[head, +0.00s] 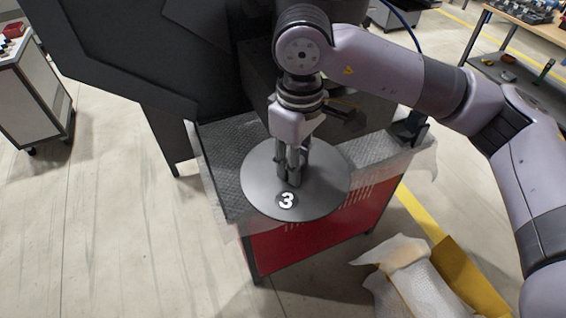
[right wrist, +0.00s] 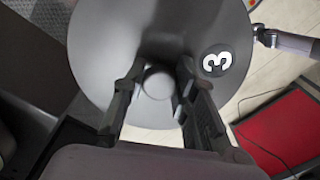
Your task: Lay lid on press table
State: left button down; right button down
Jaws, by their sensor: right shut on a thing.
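The lid (head: 262,188) is a round grey metal disc with a dark spot marked with a white 3. My right gripper (head: 290,178) points down at its middle and is shut on the lid's knob. In the right wrist view the lid (right wrist: 105,55) fills much of the picture, with the round knob between the fingers of my right gripper (right wrist: 155,85). The press table (head: 222,160) has a textured grey top and a red body. The lid is over its top and reaches past the front edge in the picture. I cannot tell whether they touch. My left gripper is not seen.
A large dark machine (head: 150,50) stands behind the press table. An open box with bubble wrap (head: 405,255) is on the floor at the lower right. A grey cabinet (head: 35,95) stands at the left, with clear floor between. A workbench (head: 530,30) is at the upper right.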

jog(key=s+d+r+m, duration=0.1)
jog(key=r, duration=0.1)
jog(key=s+d+r+m, duration=0.1)
jog(key=d+r+m, duration=0.1)
jog(key=s+d+r+m, duration=0.1)
jog(key=shift+s+d+r, duration=0.2)
jog(key=shift+d+r, duration=0.1)
jog(key=shift+r, duration=0.1)
jog(key=shift+s+d+r+m, duration=0.15)
jog(key=shift+r+m, duration=0.15)
jog(key=shift+m, duration=0.2)
jog(key=w+a+m, duration=0.1)
jog(key=w+a, duration=0.1)
jog(key=a, duration=0.1)
jog(key=w+a+m, duration=0.1)
jog(key=w+a, duration=0.1)
jog(key=a, duration=0.1)
jog(key=w+a+m, duration=0.2)
jog(key=w, duration=0.1)
jog(key=shift+a, duration=0.4)
jog(key=shift+w+a+m, duration=0.3)
jog(key=shift+w+a, duration=0.15)
jog(key=shift+a, duration=0.05)
